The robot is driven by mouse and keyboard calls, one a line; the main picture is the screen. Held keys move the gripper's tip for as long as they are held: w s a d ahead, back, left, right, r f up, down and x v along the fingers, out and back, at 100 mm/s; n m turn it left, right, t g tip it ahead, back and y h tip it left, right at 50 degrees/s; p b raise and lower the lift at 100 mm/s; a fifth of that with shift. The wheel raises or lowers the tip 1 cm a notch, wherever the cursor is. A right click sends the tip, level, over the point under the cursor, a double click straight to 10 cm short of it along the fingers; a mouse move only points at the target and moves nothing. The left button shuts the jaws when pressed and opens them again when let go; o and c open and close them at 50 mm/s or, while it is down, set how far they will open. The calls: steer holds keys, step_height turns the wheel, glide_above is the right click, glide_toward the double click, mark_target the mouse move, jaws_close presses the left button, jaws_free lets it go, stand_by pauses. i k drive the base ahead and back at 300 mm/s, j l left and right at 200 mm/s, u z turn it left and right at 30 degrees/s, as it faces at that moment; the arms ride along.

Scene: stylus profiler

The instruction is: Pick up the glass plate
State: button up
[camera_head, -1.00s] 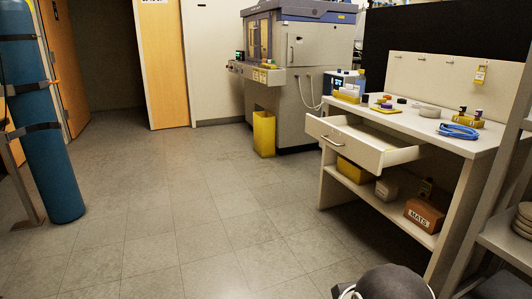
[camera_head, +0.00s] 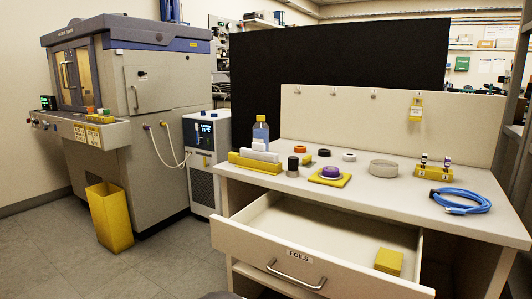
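No flat clear plate stands out for certain. A shallow round translucent dish (camera_head: 384,170) sits on the white bench top (camera_head: 330,196), right of the middle; I cannot tell whether it is the glass plate. Pale upright slabs (camera_head: 262,156) stand at a yellow holder (camera_head: 254,163) at the bench's left end; their material is unclear. My gripper is not in view.
A blue cable coil (camera_head: 461,200) and a yellow vial block (camera_head: 433,172) lie right. A yellow bin (camera_head: 109,216) stands left on clear floor.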

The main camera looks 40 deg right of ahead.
mark_target(307, 162)
steer(key=i+z, duration=0.1)
steer(key=i, duration=0.6)
steer(key=i+j, duration=0.15)
steer(key=i, duration=0.6)
steer(key=i+j+z, duration=0.15)
steer(key=i, duration=0.55)
steer(key=i+z, duration=0.15)
steer(key=z, duration=2.2)
